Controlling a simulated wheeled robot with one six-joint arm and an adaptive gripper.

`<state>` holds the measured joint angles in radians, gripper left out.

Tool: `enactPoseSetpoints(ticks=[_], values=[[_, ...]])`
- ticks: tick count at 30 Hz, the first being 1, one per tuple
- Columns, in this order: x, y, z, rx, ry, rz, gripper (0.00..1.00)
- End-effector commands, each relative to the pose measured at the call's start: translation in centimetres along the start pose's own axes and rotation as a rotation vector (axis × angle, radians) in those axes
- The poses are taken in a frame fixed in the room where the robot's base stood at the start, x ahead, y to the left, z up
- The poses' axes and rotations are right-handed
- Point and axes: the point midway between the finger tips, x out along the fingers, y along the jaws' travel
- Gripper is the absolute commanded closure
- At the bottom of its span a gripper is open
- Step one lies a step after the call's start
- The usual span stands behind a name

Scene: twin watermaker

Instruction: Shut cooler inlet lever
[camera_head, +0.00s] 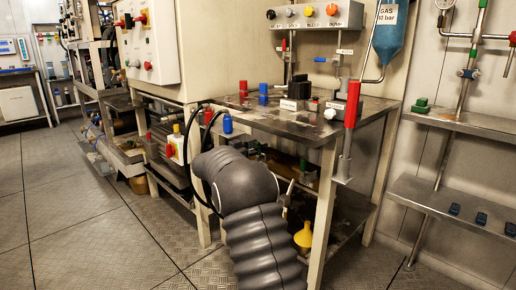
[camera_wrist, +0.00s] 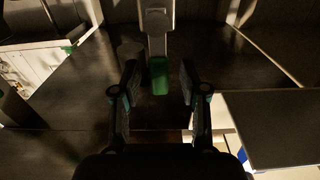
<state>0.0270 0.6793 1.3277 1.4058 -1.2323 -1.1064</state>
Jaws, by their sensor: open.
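In the wrist view, my gripper (camera_wrist: 158,82) is open, with one finger on each side of the picture's middle. A green handle (camera_wrist: 159,76) on a pale grey stem (camera_wrist: 157,22) shows in the gap between the fingers. I cannot tell how far beyond the fingertips it is, and no contact is visible. No label shows, so I cannot tell whether it is the cooler inlet lever. In the head view, my dark grey arm covers the lower middle and my gripper is hidden. A red-handled lever (camera_head: 352,103) stands upright at the metal table's front right corner.
The metal table (camera_head: 318,128) bears small red, blue and black fittings. A control panel with knobs (camera_head: 315,14) hangs above it, beside a blue gas bottle (camera_head: 389,35). Shelves (camera_head: 470,122) and pipework stand at the right. The left floor is clear.

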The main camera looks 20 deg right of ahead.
Motion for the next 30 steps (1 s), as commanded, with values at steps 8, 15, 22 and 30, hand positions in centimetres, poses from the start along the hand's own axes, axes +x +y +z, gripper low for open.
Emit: enactPoseSetpoints(ticks=[8, 15, 22, 30], values=[[0.5, 0.0, 0.0, 0.000, 0.000, 0.000, 0.56], [0.5, 0.0, 0.0, 0.000, 0.000, 0.000, 0.94], [0.5, 0.0, 0.0, 0.000, 0.000, -0.001, 1.00], [1.9, 1.3, 0.0, 0.036, 0.001, 0.021, 1.00]])
